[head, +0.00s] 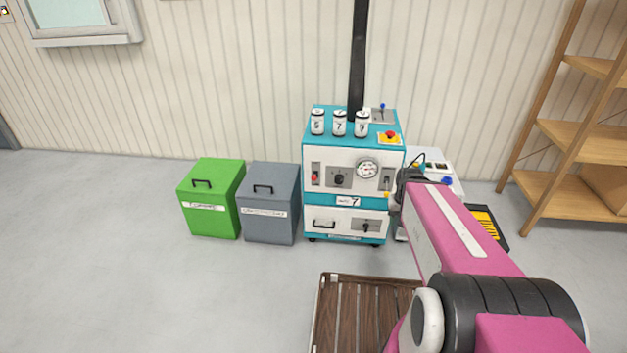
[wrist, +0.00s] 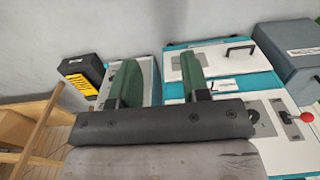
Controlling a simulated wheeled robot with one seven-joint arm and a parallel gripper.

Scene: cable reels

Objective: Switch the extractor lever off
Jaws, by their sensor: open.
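The teal and white machine (head: 345,155) stands against the wall with a black pipe (head: 358,60) rising behind it. It has several levers, and I cannot read which is the extractor's: a blue-knobbed one (head: 382,107) on top by the pipe, a red-knobbed one (head: 314,178) at front left, and a yellow-knobbed one (head: 387,195) at front right. The red-knobbed lever also shows in the wrist view (wrist: 306,117). My gripper (wrist: 161,72) is open, its green fingers apart and empty. In the head view its dark end is beside the machine's right front, partly hidden by my arm.
Green (head: 212,200) and grey (head: 270,205) bins stand left of the machine. A white unit with a blue knob (head: 446,181) is at its right, with a black and yellow box (head: 487,222) beyond. Wooden shelves (head: 580,130) stand right. A slatted wooden platform (head: 345,315) lies in front.

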